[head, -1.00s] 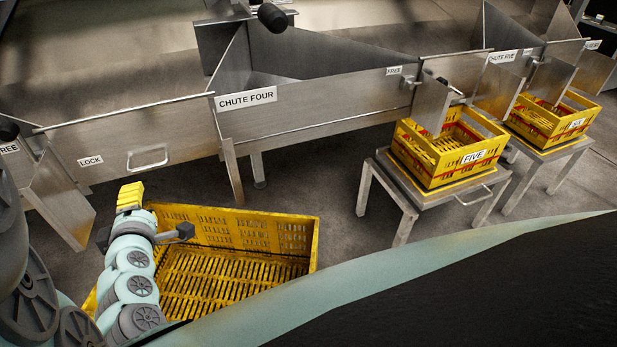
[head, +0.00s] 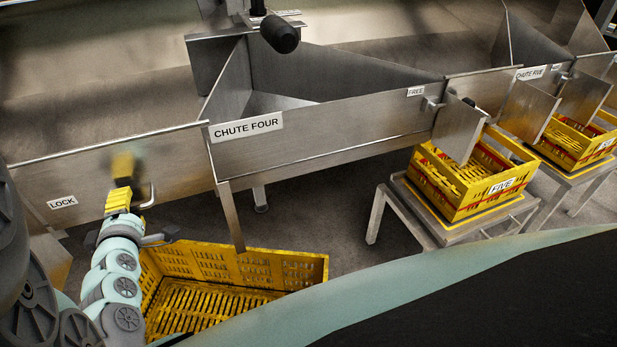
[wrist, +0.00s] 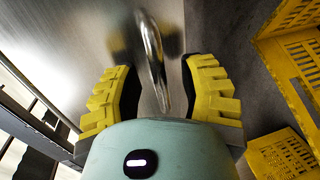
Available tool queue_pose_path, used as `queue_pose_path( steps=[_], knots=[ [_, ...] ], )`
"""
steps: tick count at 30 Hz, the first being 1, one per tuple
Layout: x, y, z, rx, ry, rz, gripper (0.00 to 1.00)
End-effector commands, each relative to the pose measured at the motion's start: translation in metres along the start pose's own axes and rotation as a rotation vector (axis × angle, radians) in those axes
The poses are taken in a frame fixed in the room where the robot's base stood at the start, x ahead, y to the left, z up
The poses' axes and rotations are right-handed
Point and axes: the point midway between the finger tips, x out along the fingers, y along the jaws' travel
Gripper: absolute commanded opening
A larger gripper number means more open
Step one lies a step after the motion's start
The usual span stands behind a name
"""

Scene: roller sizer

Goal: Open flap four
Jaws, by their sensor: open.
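The steel flap (head: 90,165) left of the CHUTE FOUR label (head: 246,126) is a flat upright panel with a LOCK label (head: 62,202). No number shows on the panel itself. Its bar handle (head: 151,196) is partly hidden behind my gripper (head: 122,196). In the wrist view the handle (wrist: 152,55) is a curved shiny bar lying between the two yellow fingers of my gripper (wrist: 158,78). The jaws are open, with a gap on both sides of the bar. A blurred yellow reflection of the fingers shows on the panel.
A yellow crate (head: 318,270) lies low, just right of my gripper. A crate labelled FIVE (head: 500,200) stands on a steel stand to the right, with another crate (head: 570,150) beyond. A black knob (head: 280,34) hangs above chute four. A FREE label (head: 415,91) is on the trough's right end.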

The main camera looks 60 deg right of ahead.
Motion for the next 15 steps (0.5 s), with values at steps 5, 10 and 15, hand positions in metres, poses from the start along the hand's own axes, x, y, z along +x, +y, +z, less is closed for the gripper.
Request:
queue_pose_path(
  steps=[5, 10, 15],
  knots=[
    [0.0002, 0.0002, 0.0017, 0.000, -0.004, 0.000, 0.41],
    [0.0001, 0.0002, 0.0015, 0.000, -0.004, 0.000, 0.31],
    [0.0001, 0.0002, 0.0013, 0.000, -0.003, 0.000, 0.14]
  ],
)
